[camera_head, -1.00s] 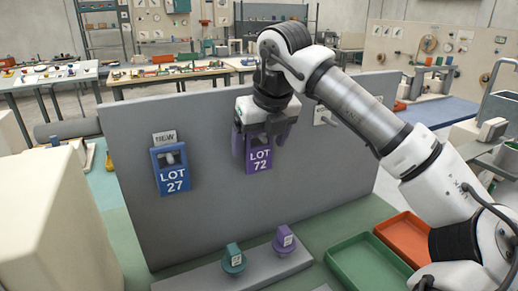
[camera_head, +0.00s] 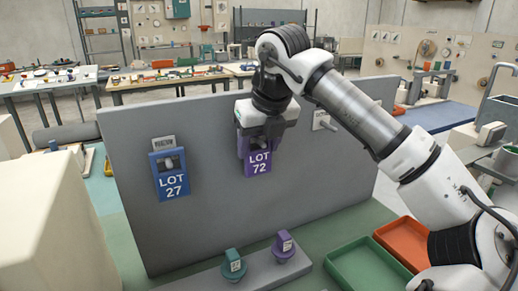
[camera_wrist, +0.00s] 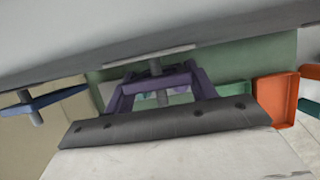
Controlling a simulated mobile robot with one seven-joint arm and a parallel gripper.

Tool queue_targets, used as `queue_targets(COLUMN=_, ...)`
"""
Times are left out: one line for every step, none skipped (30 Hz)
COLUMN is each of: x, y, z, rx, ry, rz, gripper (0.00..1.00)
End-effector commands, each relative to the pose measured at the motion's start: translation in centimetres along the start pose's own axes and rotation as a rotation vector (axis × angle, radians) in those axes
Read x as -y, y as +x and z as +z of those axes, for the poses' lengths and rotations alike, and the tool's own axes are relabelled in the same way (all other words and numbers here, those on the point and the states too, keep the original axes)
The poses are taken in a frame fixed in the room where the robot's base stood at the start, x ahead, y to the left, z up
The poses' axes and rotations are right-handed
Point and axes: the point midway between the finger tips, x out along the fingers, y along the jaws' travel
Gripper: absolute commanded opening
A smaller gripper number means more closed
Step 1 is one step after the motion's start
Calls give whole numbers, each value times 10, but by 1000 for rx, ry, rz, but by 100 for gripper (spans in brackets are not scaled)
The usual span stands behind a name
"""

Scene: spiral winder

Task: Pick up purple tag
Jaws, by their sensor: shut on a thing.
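The purple tag (camera_head: 257,168), marked LOT 72, is upright against the grey panel (camera_head: 220,210), right of the blue tag. My gripper (camera_head: 259,138) is over its upper part, pointing down, with its fingers shut on the tag. The wrist view shows the purple tag's top (camera_wrist: 160,80) between the fingers and a grey peg (camera_wrist: 156,66) passing at its opening. Whether the tag's weight rests on the peg cannot be told. The gripper hides the tag's upper part in the head view.
A blue tag (camera_head: 171,183), marked LOT 27, hangs on a peg to the left, with a small label (camera_head: 163,143) above. An empty peg (camera_head: 326,124) is to the right. Teal (camera_head: 234,265) and purple (camera_head: 284,247) knobs stand below. Green (camera_head: 365,262) and orange (camera_head: 405,240) trays lie at right.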

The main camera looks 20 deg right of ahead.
Motion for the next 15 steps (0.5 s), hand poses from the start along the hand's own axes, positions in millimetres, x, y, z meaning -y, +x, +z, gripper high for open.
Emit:
queue_targets(x=0, y=-3, z=1, rx=1, ry=0, rz=-2, gripper=33)
queue_targets(x=0, y=-5, z=2, rx=1, ry=-1, rz=-3, gripper=33)
queue_targets(x=0, y=-9, z=4, rx=1, ry=0, rz=-4, gripper=33)
queue_targets(x=1, y=-9, z=-1, rx=1, ry=1, rz=-3, gripper=33)
queue_targets(x=1, y=-11, z=-7, rx=1, ry=1, rz=-2, gripper=33)
queue_targets(x=1, y=-13, z=-14, rx=2, ry=1, rz=-2, gripper=33)
queue_targets(x=1, y=-15, z=-19, rx=2, ry=1, rz=-3, gripper=33)
queue_targets(x=1, y=-17, z=-25, rx=2, ry=1, rz=-3, gripper=33)
queue_targets(x=1, y=-20, z=-33, rx=2, ry=1, rz=-3, gripper=33)
queue_targets(x=2, y=-23, z=-40, rx=1, ry=2, rz=-4, gripper=33)
queue_targets(x=1, y=-25, z=-47, rx=2, ry=2, rz=-4, gripper=33)
queue_targets(x=2, y=-29, z=-56, rx=2, ry=3, rz=-4, gripper=33)
queue_targets(x=1, y=-32, z=-63, rx=3, ry=3, rz=-3, gripper=33)
queue_targets(x=1, y=-35, z=-72, rx=1, ry=3, rz=-5, gripper=33)
queue_targets(x=1, y=-40, z=-82, rx=2, ry=4, rz=-4, gripper=33)
